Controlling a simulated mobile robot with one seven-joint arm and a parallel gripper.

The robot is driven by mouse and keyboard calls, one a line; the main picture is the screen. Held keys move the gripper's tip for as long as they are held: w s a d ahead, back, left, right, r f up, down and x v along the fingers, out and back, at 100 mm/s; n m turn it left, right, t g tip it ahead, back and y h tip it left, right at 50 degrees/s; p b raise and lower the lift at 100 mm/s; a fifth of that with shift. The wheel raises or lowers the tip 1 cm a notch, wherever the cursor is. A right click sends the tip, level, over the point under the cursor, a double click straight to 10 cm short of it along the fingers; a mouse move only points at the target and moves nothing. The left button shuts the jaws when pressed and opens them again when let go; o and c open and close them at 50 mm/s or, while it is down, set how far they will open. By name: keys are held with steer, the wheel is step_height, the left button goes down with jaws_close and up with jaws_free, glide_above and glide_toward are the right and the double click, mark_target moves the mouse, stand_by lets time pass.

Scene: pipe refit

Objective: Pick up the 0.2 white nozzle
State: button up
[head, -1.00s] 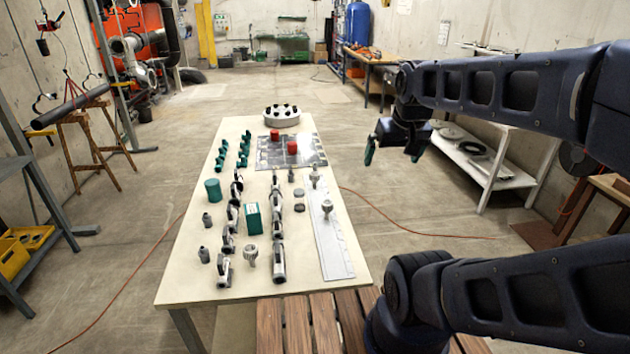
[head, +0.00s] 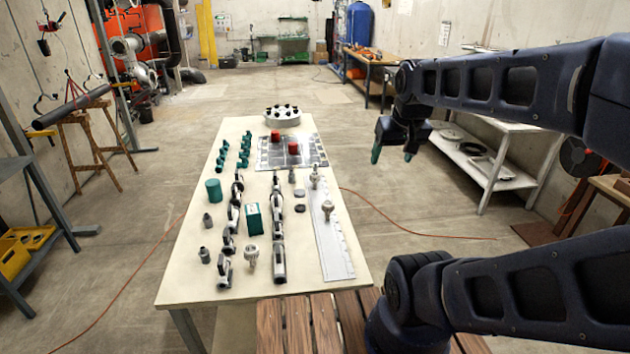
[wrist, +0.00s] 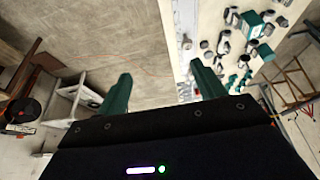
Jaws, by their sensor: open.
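Several small pale nozzle-like pieces stand on the long cream table (head: 190,285). One pale nozzle (head: 251,257) is near the front middle. Another pale nozzle (head: 327,210) and a further pale nozzle (head: 314,180) are on the white ruler-like strip at the right. No size marking is legible, so I cannot tell which is the 0.2 one. My gripper (head: 392,156) is open and empty, in the air right of the table, apart from all pieces. In the wrist view its green fingers (wrist: 160,76) stand wide apart, with floor and table edge beyond.
Rows of dark-and-white fittings (head: 278,250), a green box (head: 253,219), a green cylinder (head: 213,190) and red caps (head: 293,147) crowd the table. A white round holder (head: 282,116) stands at the far end. A white shelf (head: 490,165) is right of my gripper.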

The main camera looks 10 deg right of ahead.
steer(key=w+a+m+g, duration=0.1)
steer(key=w+m, duration=0.2)
steer(key=w, duration=1.1)
steer(key=m+g+h, duration=0.1)
steer(key=m+h, duration=0.2)
steer(key=m, duration=0.3)
glide_above(313, 174)
steer(key=s+a, duration=0.2)
step_height(313, 174, down, 28)
steer(key=x, duration=0.5)
steer(key=shift+w+d+f, duration=0.15)
steer(key=shift+w+f, duration=0.05)
steer(key=shift+w, duration=0.05)
steer(key=x, duration=0.4)
steer(key=shift+s+d+f, duration=0.1)
steer(key=shift+d, duration=0.2)
steer(key=shift+f+y, duration=0.3)
steer(key=shift+f, duration=0.1)
steer(key=shift+c, duration=0.2)
